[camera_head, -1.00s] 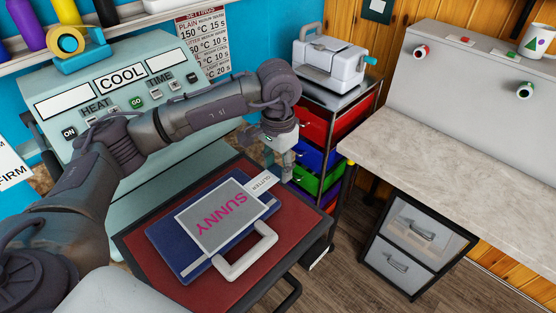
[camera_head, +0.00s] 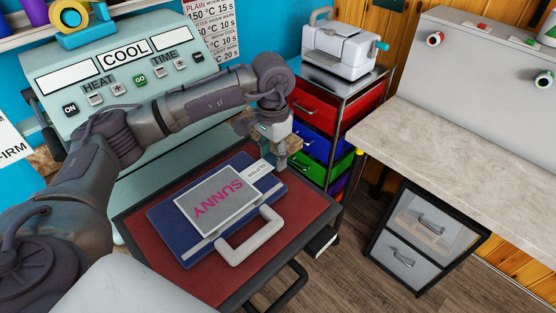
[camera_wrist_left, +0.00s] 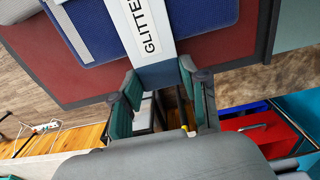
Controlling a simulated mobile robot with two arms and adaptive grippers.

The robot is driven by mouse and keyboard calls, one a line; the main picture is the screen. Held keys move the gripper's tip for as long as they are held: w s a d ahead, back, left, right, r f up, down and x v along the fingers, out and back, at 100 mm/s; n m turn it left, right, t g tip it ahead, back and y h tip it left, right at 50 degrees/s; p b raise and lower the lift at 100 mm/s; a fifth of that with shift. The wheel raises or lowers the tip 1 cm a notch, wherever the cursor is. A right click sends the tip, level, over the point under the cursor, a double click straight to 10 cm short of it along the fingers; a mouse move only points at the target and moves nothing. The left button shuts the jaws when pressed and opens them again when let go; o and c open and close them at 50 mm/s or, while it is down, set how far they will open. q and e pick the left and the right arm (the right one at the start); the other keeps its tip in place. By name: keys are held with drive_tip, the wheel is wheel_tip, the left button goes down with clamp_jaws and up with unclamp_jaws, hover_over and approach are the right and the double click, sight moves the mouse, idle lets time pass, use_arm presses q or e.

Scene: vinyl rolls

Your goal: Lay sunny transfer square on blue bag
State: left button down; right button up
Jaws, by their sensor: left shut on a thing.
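The sunny transfer square (camera_head: 203,188) is a grey sheet with pink SUNNY lettering and a white GLITTER tab (camera_head: 263,169). It lies flat over the middle of the blue bag (camera_head: 168,222); I cannot tell if it touches the fabric. The bag rests on the red press bed (camera_head: 150,255), its pale handle toward the front right. My left gripper (camera_head: 279,162) is at the bed's far right edge, shut on the tab's end. The left wrist view shows the tab (camera_wrist_left: 147,30) running in between the fingers (camera_wrist_left: 160,95). My right gripper is out of view.
The teal heat press (camera_head: 125,75) stands behind the bed. A cart with coloured drawers (camera_head: 320,115) and a white machine (camera_head: 340,50) stands beyond my gripper. A grey worktop (camera_head: 450,140) is at the right, with open floor between.

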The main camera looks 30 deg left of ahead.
use_arm(q)
drive_tip(key=shift+a, duration=0.1)
drive_tip(key=c, duration=0.5)
unclamp_jaws()
wheel_tip(320, 180, up, 12)
idle(0.3)
idle(0.3)
